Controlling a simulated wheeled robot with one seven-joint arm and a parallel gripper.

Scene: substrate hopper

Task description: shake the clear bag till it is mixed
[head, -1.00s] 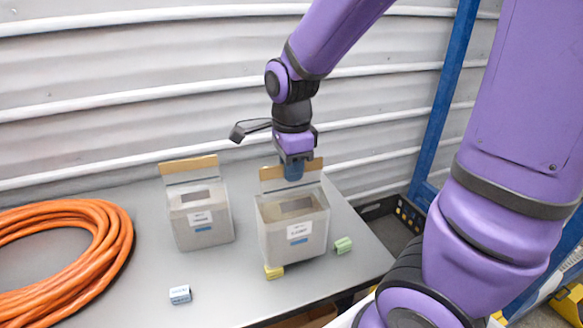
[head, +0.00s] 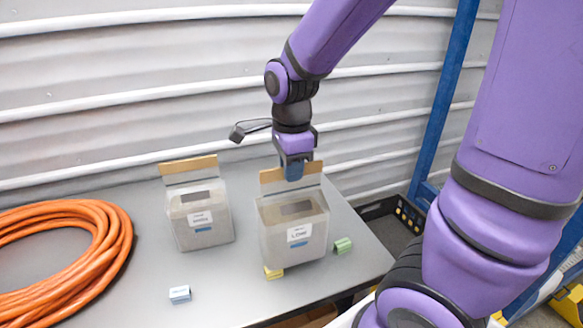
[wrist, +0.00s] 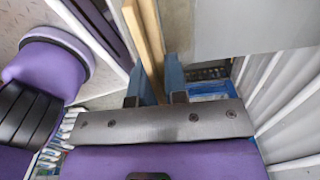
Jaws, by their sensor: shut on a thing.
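Two clear, greyish bags with tan top strips are on the grey table. My gripper (head: 293,172) is above the right clear bag (head: 294,240), at its tan strip. In the wrist view my blue fingers (wrist: 154,82) are shut on this strip (wrist: 147,40), one on each side. The right bag hangs or stands upright with a white label on its front; I cannot tell whether its base touches the table. The left clear bag (head: 202,222) stands upright, apart from my gripper. Both labels are too small to read surely.
A coil of orange hose (head: 95,275) lies at the left. A small blue-white block (head: 180,294) and a green block (head: 343,246) lie on the table (head: 130,230). A yellow block (head: 273,273) is partly hidden by the right bag. A corrugated wall (head: 150,70) stands behind.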

